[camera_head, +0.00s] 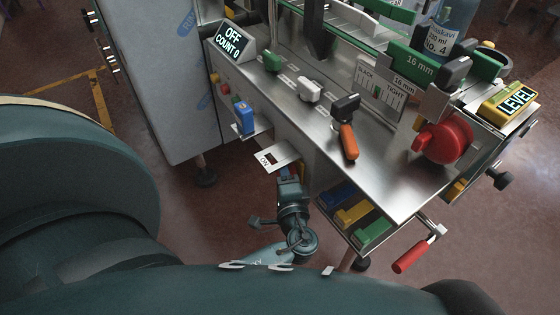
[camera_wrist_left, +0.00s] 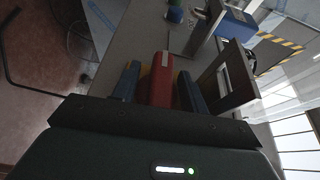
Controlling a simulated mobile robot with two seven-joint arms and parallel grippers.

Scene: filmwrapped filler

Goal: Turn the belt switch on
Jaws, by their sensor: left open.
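In the head view a steel machine (camera_head: 390,165) carries a display (camera_head: 229,40) reading "OFF COUNT 0". A small plate (camera_head: 283,152) marked "ON" sticks out from its front side. My left gripper (camera_head: 291,171) is close to this plate, its fingers partly hidden. In the left wrist view my left gripper (camera_wrist_left: 160,88) is open, with a red bar (camera_wrist_left: 162,76) bearing a white mark between its fingers. The bar looks like the switch lever; I cannot tell whether the fingers touch it. A plate with a window (camera_wrist_left: 231,76) stands just right of the fingers.
A blue block (camera_head: 243,117) sits on a bracket left of the plate. Red and green buttons are above it. A shelf of coloured blocks (camera_head: 352,212) and a red-handled crank (camera_head: 410,255) are to the right. An orange-handled lever (camera_head: 348,141) is on top.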

